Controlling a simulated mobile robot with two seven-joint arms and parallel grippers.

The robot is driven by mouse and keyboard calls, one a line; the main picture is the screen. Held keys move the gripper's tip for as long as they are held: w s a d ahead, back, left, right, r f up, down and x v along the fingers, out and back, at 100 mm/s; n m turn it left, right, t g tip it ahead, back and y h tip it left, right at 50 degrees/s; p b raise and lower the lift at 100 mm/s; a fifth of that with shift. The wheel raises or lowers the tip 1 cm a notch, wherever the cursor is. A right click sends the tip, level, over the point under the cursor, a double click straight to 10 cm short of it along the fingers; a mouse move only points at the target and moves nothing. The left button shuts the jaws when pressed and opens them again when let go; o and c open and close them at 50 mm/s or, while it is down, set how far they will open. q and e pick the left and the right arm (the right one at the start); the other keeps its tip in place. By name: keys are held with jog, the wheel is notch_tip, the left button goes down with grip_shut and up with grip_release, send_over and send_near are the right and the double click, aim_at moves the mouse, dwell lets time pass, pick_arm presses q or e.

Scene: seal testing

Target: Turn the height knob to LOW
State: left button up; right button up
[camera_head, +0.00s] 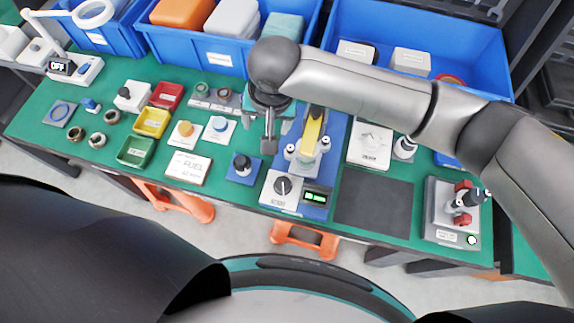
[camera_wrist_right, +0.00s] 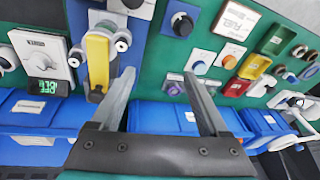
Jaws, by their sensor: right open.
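A white plate with a black knob (camera_head: 283,186) stands at the table's near edge, beside a small dark display (camera_head: 316,197) with green characters. A second white panel with a dial (camera_head: 372,139) stands right of the yellow-topped device (camera_head: 312,130). Its dial (camera_wrist_right: 45,62) shows in the wrist view, with a green-lit display (camera_wrist_right: 42,87). The labels are too small to tell surely which knob is the height knob. My right gripper (camera_head: 269,140) is open and empty above the table, left of the yellow-topped device and touching neither knob; the wrist view also shows it (camera_wrist_right: 159,76).
A blue pad with a knob (camera_head: 242,167) and a FUEL card (camera_head: 187,167) lie left of the near knob. Blue bins (camera_head: 205,52) line the back. A dark mat (camera_head: 374,204) is empty at right. A red-handled device (camera_head: 458,205) stands at far right.

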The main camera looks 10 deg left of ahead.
jog(key=s+d+g+h, duration=0.2)
jog(key=s+d, duration=0.1)
jog(key=s, duration=0.2)
jog(key=b, duration=0.2)
send_near(283, 182)
notch_tip(283, 182, down, 9)
jog(key=shift+c, duration=0.2)
grip_shut()
dwell(0.4)
